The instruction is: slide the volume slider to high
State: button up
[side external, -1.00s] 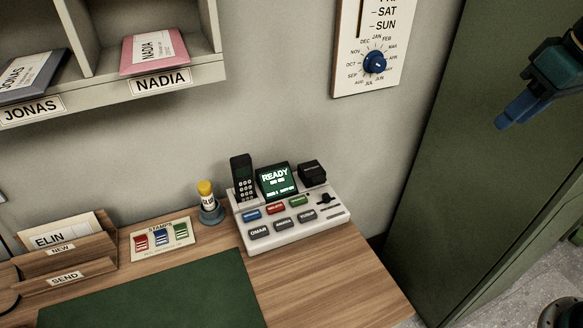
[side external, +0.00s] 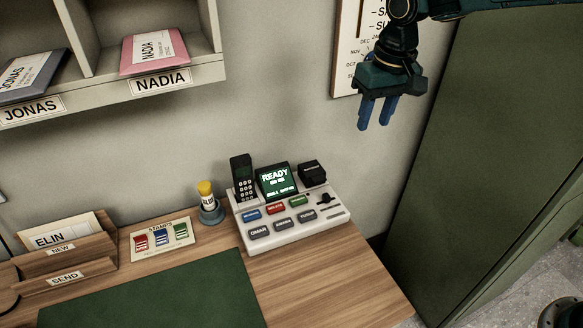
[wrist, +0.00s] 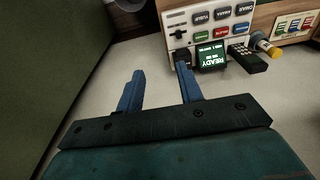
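The white console (side external: 290,235) stands at the back right of the wooden desk. Its volume slider (side external: 323,200) looks to be the small black knob in a slot at the right of the panel; its setting is too small to read. In the wrist view the console (wrist: 205,28) is upside down at the top, and the slider (wrist: 177,33) shows at its left. My gripper (side external: 376,112) hangs above and to the right of the console, fingers down and apart, with nothing between them. The wrist view also shows the two blue fingers (wrist: 160,88) spread and empty.
A black handset (side external: 242,178), a lit READY screen (side external: 273,181) and a black box (side external: 312,173) rise along the console's back. A glue stick (side external: 207,200) stands left of it. A green cabinet (side external: 490,130) stands at the right. Bare desk lies in front.

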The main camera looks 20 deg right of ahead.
jog(key=g, duration=0.1)
send_over(327, 195)
notch_tip(327, 195, down, 9)
jog(key=shift+f, duration=0.15)
jog(key=shift+f, duration=0.15)
notch_tip(327, 195, down, 14)
jog(key=shift+r, duration=0.25)
dwell(0.4)
grip_shut()
